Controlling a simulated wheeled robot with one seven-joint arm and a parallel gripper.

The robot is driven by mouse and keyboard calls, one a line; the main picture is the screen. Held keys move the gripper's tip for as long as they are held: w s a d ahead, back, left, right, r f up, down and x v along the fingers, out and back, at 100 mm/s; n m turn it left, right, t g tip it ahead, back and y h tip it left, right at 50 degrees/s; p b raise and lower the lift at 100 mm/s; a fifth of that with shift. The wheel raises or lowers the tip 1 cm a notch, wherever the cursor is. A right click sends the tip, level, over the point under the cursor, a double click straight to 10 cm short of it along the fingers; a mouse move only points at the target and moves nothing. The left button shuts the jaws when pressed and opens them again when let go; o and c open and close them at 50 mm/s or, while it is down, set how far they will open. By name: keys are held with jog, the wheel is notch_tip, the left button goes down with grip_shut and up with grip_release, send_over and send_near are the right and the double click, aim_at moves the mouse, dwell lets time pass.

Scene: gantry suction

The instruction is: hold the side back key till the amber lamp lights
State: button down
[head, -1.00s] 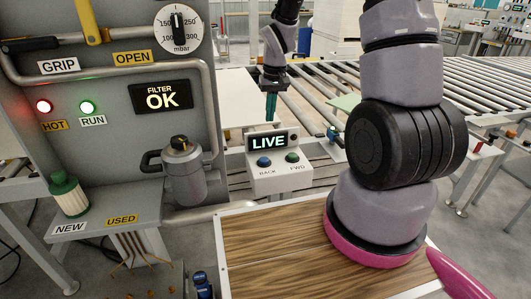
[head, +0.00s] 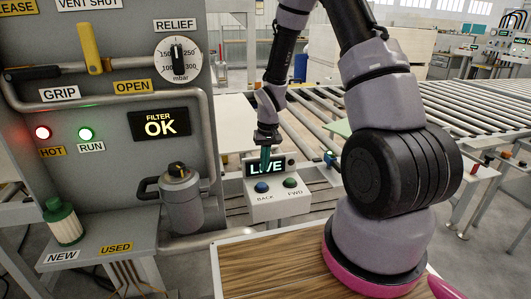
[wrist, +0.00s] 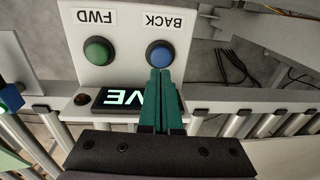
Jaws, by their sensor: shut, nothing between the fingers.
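The side control box (head: 280,207) has a blue key labelled BACK (head: 262,187) and a green key labelled FWD (head: 290,183). Its display (head: 253,170) reads LIVE. A small dark round lamp (wrist: 82,99) beside the display looks unlit. My gripper (head: 265,172) is shut and empty, its green fingers pointing down in front of the display. In the wrist view the fingertips (wrist: 160,72) are at the near edge of the blue key (wrist: 160,53). I cannot tell whether they touch it.
A grey panel (head: 105,180) with a relief dial (head: 178,57) and a filter canister (head: 181,200) stands left of the box. Roller conveyors (head: 440,110) run behind and to the right. A wooden-topped surface (head: 275,265) lies in front.

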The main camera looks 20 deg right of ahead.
aim_at(263, 185)
jog(key=f, duration=0.6)
jog(key=shift+w+a, duration=0.15)
jog(key=shift+a, duration=0.1)
jog(key=shift+s+f, duration=0.2)
jog(key=shift+f, duration=0.95)
jog(key=shift+s, duration=0.1)
dwell(1.1)
jog(key=shift+r, duration=0.4)
notch_tip(263, 185, up, 14)
jog(key=d, duration=0.1)
jog(key=shift+f, duration=0.2)
